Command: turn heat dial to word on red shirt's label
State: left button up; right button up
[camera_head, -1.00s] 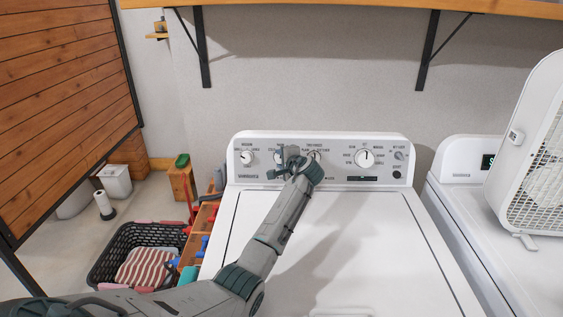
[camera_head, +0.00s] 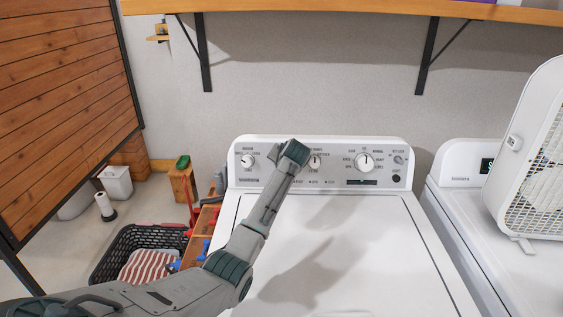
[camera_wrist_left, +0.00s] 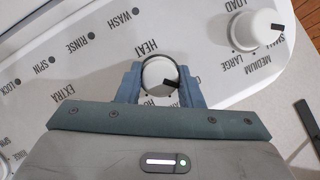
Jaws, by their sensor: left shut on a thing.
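The white heat dial (camera_wrist_left: 158,72) is on the washer's control panel, under the word HEAT in the left wrist view. The fingers of my left gripper (camera_wrist_left: 158,80) are on both sides of it, closed on it. The dial's black mark points to the lower right in that view; the lettering below it is partly covered. In the head view my left wrist covers the heat dial. A red-and-white striped cloth (camera_head: 148,266) lies in the black basket (camera_head: 118,250) at the lower left; no readable label shows on it. My right gripper is not in view.
The load dial (camera_wrist_left: 256,28) is close beside the heat dial. Another small dial (camera_head: 315,162) and a large cycle dial (camera_head: 364,161) are farther right on the panel. A white fan (camera_head: 530,150) stands on the machine at right. The washer lid (camera_head: 340,250) is clear.

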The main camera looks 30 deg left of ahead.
pick_arm(q)
jog(key=shift+s+f+n+h+p, duration=0.1)
jog(key=shift+f+n+h+p, duration=0.2)
jog(key=shift+n+h, duration=0.6)
jog(key=shift+n, duration=0.4)
jog(key=o, duration=1)
jog(key=shift+r, duration=0.15)
jog(key=shift+c, duration=0.2)
jog(key=shift+r+t, duration=0.15)
jog(key=shift+t, duration=0.15)
jog(key=shift+s+d+r, duration=0.15)
jog(key=b+v, duration=0.2)
jog(key=v, duration=0.8)
jog(key=shift+d+b, duration=0.2)
jog(key=shift+b, duration=0.15)
